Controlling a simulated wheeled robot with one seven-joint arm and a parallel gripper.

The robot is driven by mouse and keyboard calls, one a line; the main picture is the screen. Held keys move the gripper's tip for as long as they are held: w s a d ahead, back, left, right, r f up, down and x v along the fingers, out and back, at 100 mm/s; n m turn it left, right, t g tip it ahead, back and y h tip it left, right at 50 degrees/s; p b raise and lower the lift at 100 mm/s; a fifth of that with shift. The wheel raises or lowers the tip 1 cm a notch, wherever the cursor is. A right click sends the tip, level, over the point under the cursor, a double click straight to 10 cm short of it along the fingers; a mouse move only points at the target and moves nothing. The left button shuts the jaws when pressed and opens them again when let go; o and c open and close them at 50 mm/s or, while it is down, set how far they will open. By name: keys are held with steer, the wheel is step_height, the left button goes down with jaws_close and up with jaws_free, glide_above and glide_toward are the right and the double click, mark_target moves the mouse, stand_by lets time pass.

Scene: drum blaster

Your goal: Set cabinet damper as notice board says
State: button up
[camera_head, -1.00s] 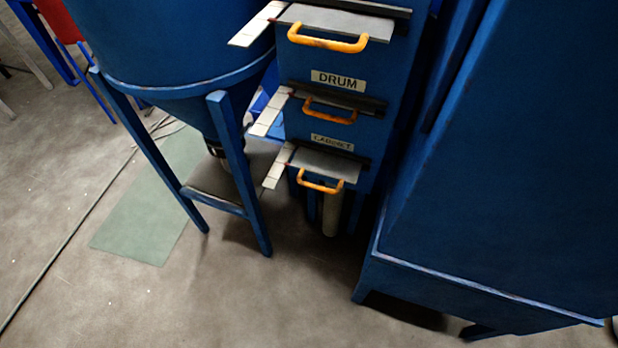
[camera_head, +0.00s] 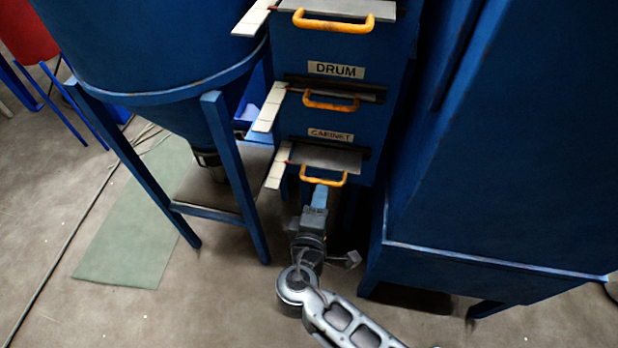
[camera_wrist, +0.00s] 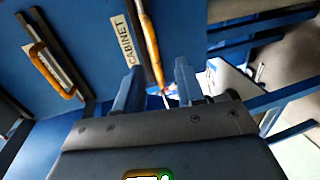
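The blue column carries three sliding damper plates with orange handles. The CABINET label (camera_head: 330,135) sits between the middle handle (camera_head: 330,102) and the bottom handle (camera_head: 323,178), just above the bottom damper plate (camera_head: 326,157). A pale scale strip (camera_head: 278,166) with a red mark stands left of that plate. My gripper (camera_head: 320,190) is right at the bottom handle. In the wrist view my gripper's (camera_wrist: 158,68) fingers are apart, with the bottom handle (camera_wrist: 150,45) between them; I cannot tell whether they touch it. The notice board is not in view.
The DRUM label (camera_head: 336,69) is higher, below the top handle (camera_head: 332,20). A blue hopper (camera_head: 150,50) on legs stands left of the column. A large blue cabinet body (camera_head: 510,150) stands close on the right. Open floor (camera_head: 220,305) lies in front.

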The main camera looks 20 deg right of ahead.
mark_target(321, 183)
steer(key=shift+w+a+r, duration=0.1)
steer(key=shift+w+r, duration=0.1)
steer(key=shift+w, duration=0.45)
steer(key=shift+p+x, duration=0.3)
steer(key=shift+x, duration=3.25)
steer(key=shift+s, duration=0.1)
steer(key=c, duration=0.7)
jaws_close()
steer(key=shift+s+f, duration=0.1)
steer(key=shift+f, duration=0.05)
